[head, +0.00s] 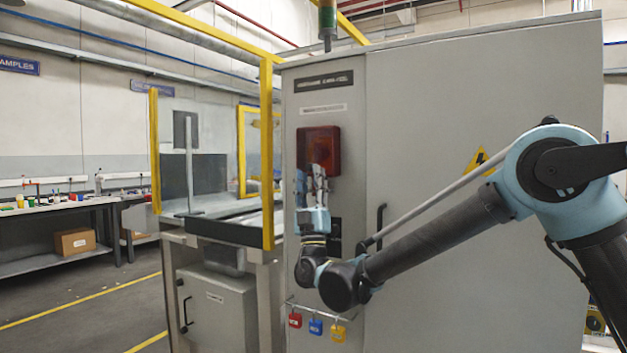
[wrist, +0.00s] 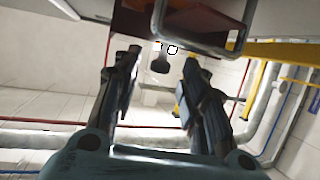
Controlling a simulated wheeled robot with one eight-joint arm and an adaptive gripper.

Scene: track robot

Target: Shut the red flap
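The red flap (head: 319,148) is a dark red, translucent-looking square cover on the narrow left panel of the grey cabinet. The head view does not show clearly how far it stands out from the panel. In the wrist view a grey-edged, reddish frame (wrist: 243,30), seemingly the flap from below, juts across the top. My gripper (head: 310,174) points upward at the lower edge of the flap, overlapping it in the head view. In the wrist view my gripper (wrist: 160,70) has its fingers apart with nothing between them, and the frame lies beyond the tips.
The grey cabinet (head: 480,190) has a dark door handle (head: 380,222) right of my gripper. Red, blue and yellow padlocks (head: 316,327) hang below my wrist. A yellow-framed guard (head: 267,150) stands close on the left. The floor at far left is clear.

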